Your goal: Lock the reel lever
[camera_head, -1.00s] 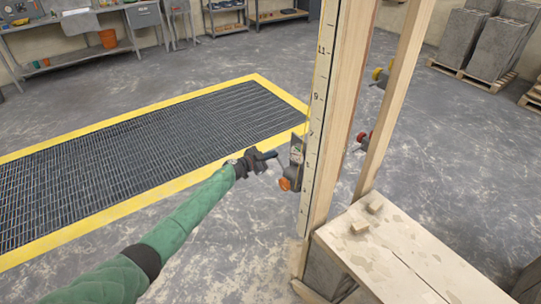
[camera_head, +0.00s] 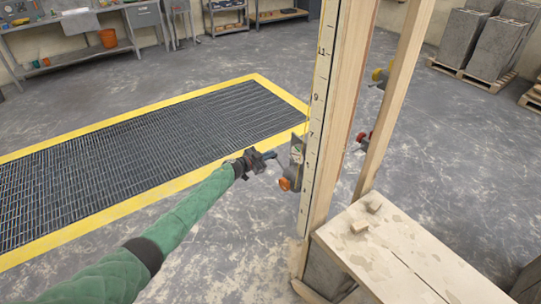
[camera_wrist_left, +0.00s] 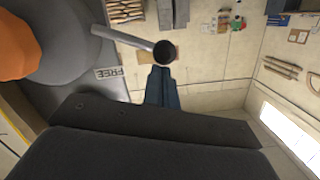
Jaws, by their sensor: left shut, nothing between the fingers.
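A grey reel unit (camera_head: 296,160) with an orange knob (camera_head: 285,184) is mounted on the wooden post beside the marked scale. In the left wrist view, the reel lever (camera_wrist_left: 130,38) is a grey rod ending in a black ball (camera_wrist_left: 165,52). A label reading FREE (camera_wrist_left: 109,73) is by the reel's grey body, and the orange knob (camera_wrist_left: 15,45) is at the upper left. My left gripper (camera_head: 274,156) is shut and empty, just left of the reel. Its fingertips (camera_wrist_left: 161,70) appear close to the ball; I cannot tell whether they touch. My right gripper is out of view.
The wooden post (camera_head: 340,120) and a second upright (camera_head: 395,100) stand right of the gripper. A plaster-spattered bench top (camera_head: 410,240) is at the lower right. A yellow-edged floor grate (camera_head: 150,150) lies left. The floor in front is clear.

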